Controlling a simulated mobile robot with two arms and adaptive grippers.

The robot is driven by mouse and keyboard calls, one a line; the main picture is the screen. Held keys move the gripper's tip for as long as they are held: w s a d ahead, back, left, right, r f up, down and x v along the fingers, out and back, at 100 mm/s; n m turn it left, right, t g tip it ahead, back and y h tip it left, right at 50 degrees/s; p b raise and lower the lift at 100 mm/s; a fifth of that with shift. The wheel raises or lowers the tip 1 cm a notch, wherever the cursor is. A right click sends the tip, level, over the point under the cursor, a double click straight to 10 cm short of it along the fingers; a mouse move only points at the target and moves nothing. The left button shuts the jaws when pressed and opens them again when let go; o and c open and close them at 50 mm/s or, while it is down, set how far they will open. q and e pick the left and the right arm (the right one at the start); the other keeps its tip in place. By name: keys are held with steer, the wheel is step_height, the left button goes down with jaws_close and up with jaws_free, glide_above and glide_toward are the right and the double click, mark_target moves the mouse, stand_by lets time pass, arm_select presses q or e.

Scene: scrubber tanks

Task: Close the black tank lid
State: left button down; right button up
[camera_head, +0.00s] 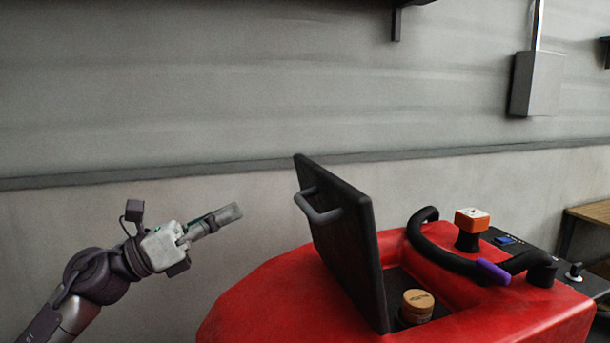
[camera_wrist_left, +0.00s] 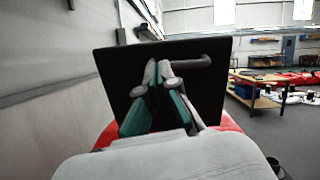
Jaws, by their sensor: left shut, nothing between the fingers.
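The black tank lid (camera_head: 350,240) stands open, nearly upright and slightly tilted, on the red scrubber (camera_head: 270,300) in the head view. A grey handle (camera_head: 317,205) sticks out from its left face. My left gripper (camera_head: 236,212) is shut and empty, left of the lid and apart from it, at about the handle's height. In the left wrist view the lid (camera_wrist_left: 215,105) fills the middle behind the shut fingers (camera_wrist_left: 158,75), with its handle (camera_wrist_left: 190,63) at the upper right of the fingertips. My right gripper is in neither view.
The tank opening shows right of the lid, with a round wooden-coloured cap (camera_head: 417,305) in it. A black curved bar (camera_head: 450,245) with a purple sleeve and an orange-and-white box (camera_head: 472,219) stand farther right. A grey wall (camera_head: 150,100) runs behind.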

arm_select(q)
steer(key=r+m+g, duration=0.1)
steer(key=m, duration=0.1)
steer(key=m+p, duration=0.1)
steer(key=p, duration=0.2)
glide_toward(320, 176)
steer(key=shift+g+y, duration=0.4)
steer(key=p+x, duration=0.1)
steer(key=x, duration=0.2)
steer(key=r+p+x, duration=0.1)
steer(key=p+x, duration=0.1)
steer(key=x, duration=0.1)
steer(key=shift+r+p, duration=0.1)
steer(key=shift+p, duration=0.2)
steer(key=shift+w+d, duration=0.15)
steer(key=shift+d, duration=0.4)
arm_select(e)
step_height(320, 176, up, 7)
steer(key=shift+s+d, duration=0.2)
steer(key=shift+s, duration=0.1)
arm_select(q)
steer(key=shift+w, duration=0.1)
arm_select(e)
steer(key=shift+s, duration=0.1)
